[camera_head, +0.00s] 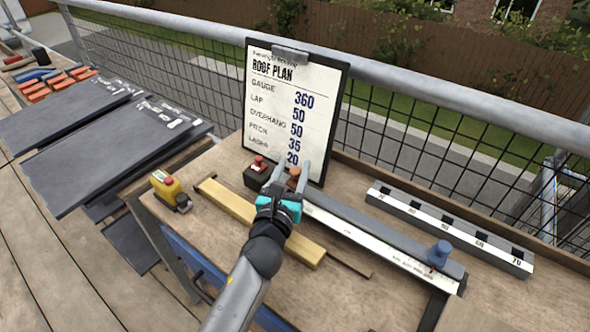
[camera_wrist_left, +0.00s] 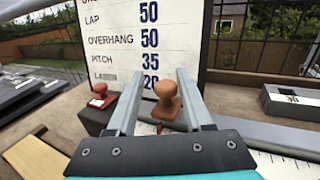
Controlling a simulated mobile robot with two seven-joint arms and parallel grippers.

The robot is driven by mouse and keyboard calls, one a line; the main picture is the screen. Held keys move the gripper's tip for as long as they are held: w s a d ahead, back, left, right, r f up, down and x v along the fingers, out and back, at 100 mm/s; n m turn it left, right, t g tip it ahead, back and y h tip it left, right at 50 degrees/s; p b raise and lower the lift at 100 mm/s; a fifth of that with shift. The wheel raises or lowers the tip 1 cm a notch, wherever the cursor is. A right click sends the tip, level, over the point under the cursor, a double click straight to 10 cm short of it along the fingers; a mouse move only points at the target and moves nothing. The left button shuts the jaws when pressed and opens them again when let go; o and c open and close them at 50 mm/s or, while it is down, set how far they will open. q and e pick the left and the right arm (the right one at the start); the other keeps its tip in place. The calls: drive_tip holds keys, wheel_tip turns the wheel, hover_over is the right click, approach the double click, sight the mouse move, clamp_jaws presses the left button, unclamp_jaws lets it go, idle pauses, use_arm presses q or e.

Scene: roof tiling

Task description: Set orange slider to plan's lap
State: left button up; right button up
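The orange-brown slider knob (camera_head: 293,178) stands at the left end of a grey rail with a white printed scale (camera_head: 370,240); it also shows in the left wrist view (camera_wrist_left: 167,97). My left gripper (camera_head: 290,168) is open around the knob, a finger on either side. In the left wrist view the knob is nearer the right finger, with a clear gap to the left finger. The roof plan (camera_head: 262,110) stands clipped on a board behind; its lap line reads 50. The slider's scale reading is hidden. My right gripper is not in view.
A blue knob (camera_head: 439,253) stands at the rail's right end. A block with numbers (camera_head: 450,228) lies behind the rail. A red-topped dark box (camera_head: 257,172), a yellow device with a red button (camera_head: 170,190) and a wooden batten (camera_head: 230,205) are to the left. Dark slates (camera_head: 100,165) lie farther left.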

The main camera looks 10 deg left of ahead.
use_arm(q)
drive_tip(key=shift+o, duration=0.4)
drive_tip(key=shift+d, duration=0.1)
drive_tip(key=shift+s, duration=0.15)
drive_tip(key=shift+s, duration=0.2)
drive_tip(key=s, duration=0.9)
drive_tip(key=shift+f, duration=0.1)
drive_tip(key=s+b, duration=0.1)
drive_tip(key=s, duration=0.2)
drive_tip(key=shift+s, duration=0.3)
drive_tip(key=shift+s+b, duration=0.35)
drive_tip(key=shift+s, duration=0.7)
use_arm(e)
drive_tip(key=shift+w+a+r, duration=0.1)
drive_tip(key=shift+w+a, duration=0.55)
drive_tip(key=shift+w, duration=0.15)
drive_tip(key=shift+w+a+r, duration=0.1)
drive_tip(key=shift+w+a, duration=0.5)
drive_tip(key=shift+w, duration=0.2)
